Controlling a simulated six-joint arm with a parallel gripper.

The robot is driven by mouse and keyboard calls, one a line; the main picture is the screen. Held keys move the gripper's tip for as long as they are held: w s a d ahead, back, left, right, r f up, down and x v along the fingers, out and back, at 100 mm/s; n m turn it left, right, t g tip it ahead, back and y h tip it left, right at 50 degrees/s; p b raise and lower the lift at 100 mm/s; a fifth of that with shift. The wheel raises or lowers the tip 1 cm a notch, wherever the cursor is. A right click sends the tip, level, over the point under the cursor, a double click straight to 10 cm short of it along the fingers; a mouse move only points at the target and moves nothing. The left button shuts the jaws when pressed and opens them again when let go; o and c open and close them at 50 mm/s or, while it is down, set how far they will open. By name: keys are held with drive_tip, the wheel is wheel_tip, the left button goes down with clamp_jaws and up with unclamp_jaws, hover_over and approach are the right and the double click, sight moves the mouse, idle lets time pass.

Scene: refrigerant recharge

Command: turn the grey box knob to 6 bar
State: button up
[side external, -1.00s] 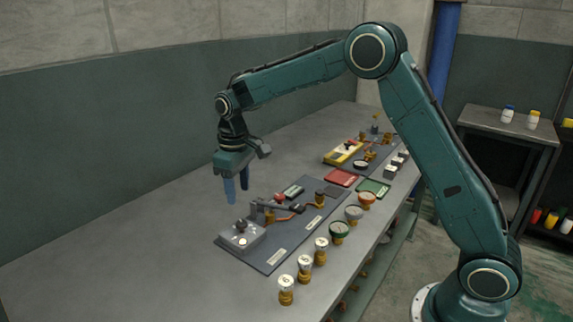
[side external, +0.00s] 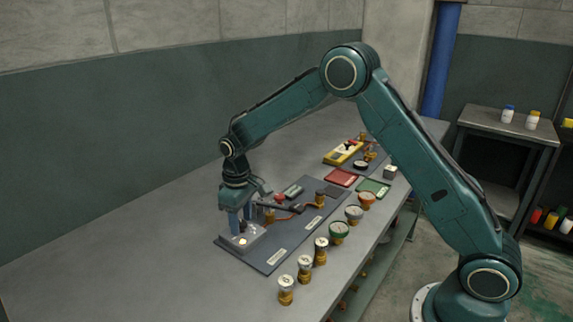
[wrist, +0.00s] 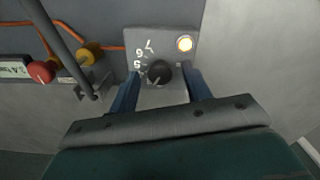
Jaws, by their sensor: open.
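The grey box (side external: 243,240) sits at the near left end of the dark mat (side external: 277,257), partly hidden behind my fingers in the side view. In the wrist view the grey box (wrist: 178,41) shows its black knob (wrist: 158,73), number marks around the dial, of which a 6 and a 7 can be read, and a lit round lamp (wrist: 184,44). My gripper (wrist: 160,80) is open, with one blue finger on each side of the knob. I cannot tell whether the fingers touch it. The knob's exact setting is hard to read.
A grey bar or lever (wrist: 66,45), a red knob (wrist: 40,72) and a brass fitting (wrist: 88,54) lie left of the box in the wrist view. Several brass fittings with white tops (side external: 304,268) stand along the table's front. The table left of the mat is clear.

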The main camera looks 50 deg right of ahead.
drive_tip(key=c, duration=1)
drive_tip(key=shift+m, duration=0.3)
drive_tip(key=m, duration=0.8)
drive_tip(key=shift+r+m, duration=0.1)
drive_tip(key=shift+m, duration=0.3)
drive_tip(key=m, duration=0.4)
drive_tip(key=shift+m, duration=2.2)
